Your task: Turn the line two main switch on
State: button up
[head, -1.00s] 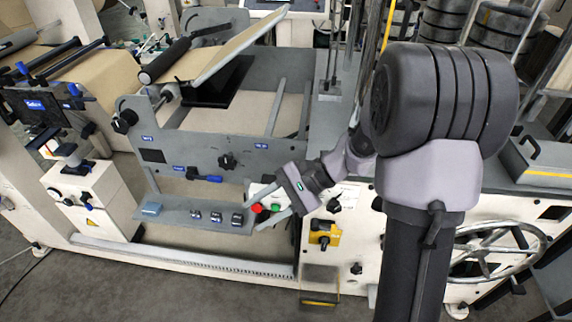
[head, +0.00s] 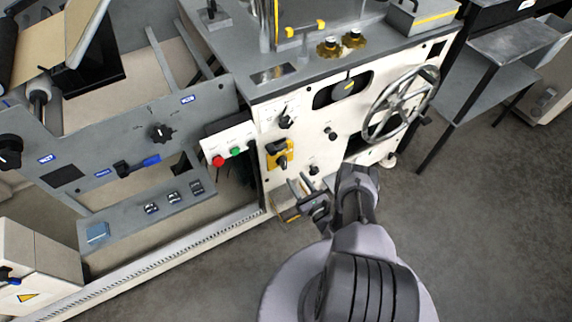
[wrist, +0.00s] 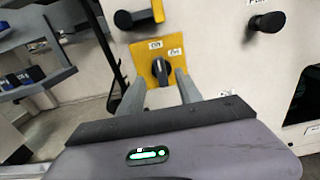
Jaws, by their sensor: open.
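A yellow switch plate (head: 271,149) with black rotary handles is on the cream machine front. In the wrist view, a lower black knob (wrist: 161,67) sits on yellow plate between two small labels, too blurred to read. A second black handle (wrist: 134,19) with a yellow edge is above it. I cannot tell from the labels which is the line two switch. My gripper (head: 299,186) is just below the plate in the head view. In the wrist view, my gripper (wrist: 160,84) is open and empty, its fingers either side of the lower knob's line, apparently short of it.
A red button (head: 218,161) and a green button (head: 235,152) are left of the plate. A black knob (wrist: 267,22) sticks out to the right in the wrist view. A large handwheel (head: 401,103) stands farther right. The grey floor (head: 480,220) at right is clear.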

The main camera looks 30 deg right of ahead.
aim_at(285, 163)
jog(key=w+b, duration=0.1)
jog(key=w, duration=0.3)
jog(key=w+b, duration=0.1)
jog(key=w, duration=0.2)
jog(key=shift+w+a+f+b, duration=0.2)
jog(key=shift+w+b, duration=0.2)
jog(key=shift+w+r, duration=0.1)
jog(key=shift+w, duration=0.45)
grip_shut()
